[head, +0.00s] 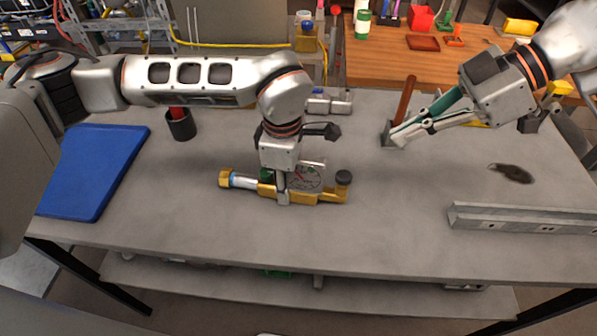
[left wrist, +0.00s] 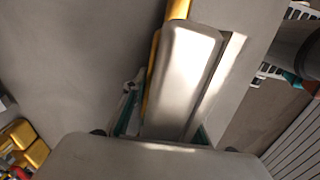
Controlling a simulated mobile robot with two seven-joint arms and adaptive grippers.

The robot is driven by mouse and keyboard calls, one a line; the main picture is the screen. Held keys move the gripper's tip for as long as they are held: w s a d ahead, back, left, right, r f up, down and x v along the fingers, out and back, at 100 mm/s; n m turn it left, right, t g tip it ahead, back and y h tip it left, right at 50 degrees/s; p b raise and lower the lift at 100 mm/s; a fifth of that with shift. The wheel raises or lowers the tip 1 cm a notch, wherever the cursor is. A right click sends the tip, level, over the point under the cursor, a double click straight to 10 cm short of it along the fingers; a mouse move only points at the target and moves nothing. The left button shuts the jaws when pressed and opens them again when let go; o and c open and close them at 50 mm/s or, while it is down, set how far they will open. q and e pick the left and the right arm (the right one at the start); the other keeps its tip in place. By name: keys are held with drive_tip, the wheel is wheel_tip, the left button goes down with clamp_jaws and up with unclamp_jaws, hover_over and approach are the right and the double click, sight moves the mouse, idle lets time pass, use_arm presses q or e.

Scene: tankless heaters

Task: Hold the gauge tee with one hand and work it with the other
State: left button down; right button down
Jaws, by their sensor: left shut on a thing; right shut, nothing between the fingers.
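The gauge tee (head: 330,196) lies on the grey workbench near its middle. It has a brass body, a round dial gauge (head: 306,177), a brass nut and pale pipe end at its left, and a dark round knob (head: 343,177) at its right. My left gripper (head: 283,197) points down from above and is shut on the brass body, hiding part of it. In the left wrist view a strip of the brass (left wrist: 178,10) shows beside a finger. My right gripper (head: 398,138) is shut and empty, well to the right of the tee and above the bench.
A blue mat (head: 92,172) and a dark cup (head: 181,125) are at the left. A wooden-handled tool (head: 404,98) stands behind my right gripper. A metal rail (head: 520,217) and a dark stain (head: 511,174) are at the right. The bench in front of the tee is clear.

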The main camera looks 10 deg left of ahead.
idle(0.6)
use_arm(q)
drive_tip(key=c, duration=1.5)
unclamp_jaws()
wheel_tip(320, 180, up, 12)
